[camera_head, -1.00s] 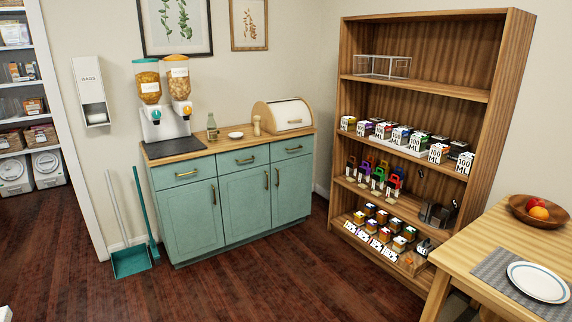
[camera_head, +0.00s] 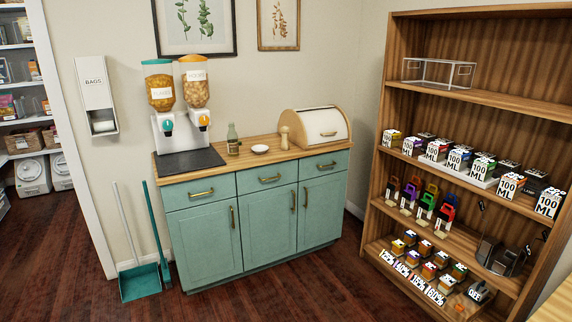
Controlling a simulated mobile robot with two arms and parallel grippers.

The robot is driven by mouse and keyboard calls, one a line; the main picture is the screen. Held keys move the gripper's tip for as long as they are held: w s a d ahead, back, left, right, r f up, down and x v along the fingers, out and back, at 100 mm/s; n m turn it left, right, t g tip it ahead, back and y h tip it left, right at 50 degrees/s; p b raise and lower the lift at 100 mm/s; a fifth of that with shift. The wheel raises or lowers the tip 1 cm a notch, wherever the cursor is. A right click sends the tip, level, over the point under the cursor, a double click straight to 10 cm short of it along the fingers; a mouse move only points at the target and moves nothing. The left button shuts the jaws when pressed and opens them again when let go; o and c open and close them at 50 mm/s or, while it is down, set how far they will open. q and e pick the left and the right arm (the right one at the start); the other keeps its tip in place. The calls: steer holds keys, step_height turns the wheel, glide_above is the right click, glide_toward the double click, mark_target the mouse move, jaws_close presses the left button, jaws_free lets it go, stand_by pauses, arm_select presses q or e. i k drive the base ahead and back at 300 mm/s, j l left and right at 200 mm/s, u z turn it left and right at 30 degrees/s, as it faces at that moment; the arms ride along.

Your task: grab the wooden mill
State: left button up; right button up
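The wooden mill (camera_head: 284,137) is a small, pale, upright turned-wood piece. It stands on the wooden top of the teal cabinet (camera_head: 258,225), towards the right. It is between a small white dish (camera_head: 260,149) on its left and the bread box (camera_head: 318,126) on its right. Neither of my grippers shows in the head view, so their state is hidden.
A green bottle (camera_head: 233,139) and a cereal dispenser (camera_head: 181,108) stand left on the cabinet top. A teal dustpan (camera_head: 139,283) is on the floor at left. A filled wooden shelf (camera_head: 383,151) stands at right. The dark floor before the cabinet is clear.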

mark_target(285, 144)
steer(key=i, duration=1.4)
steer(key=i+u, duration=0.2)
steer(key=i, duration=0.3)
steer(key=i+l+u, duration=0.15)
steer(key=i, duration=0.3)
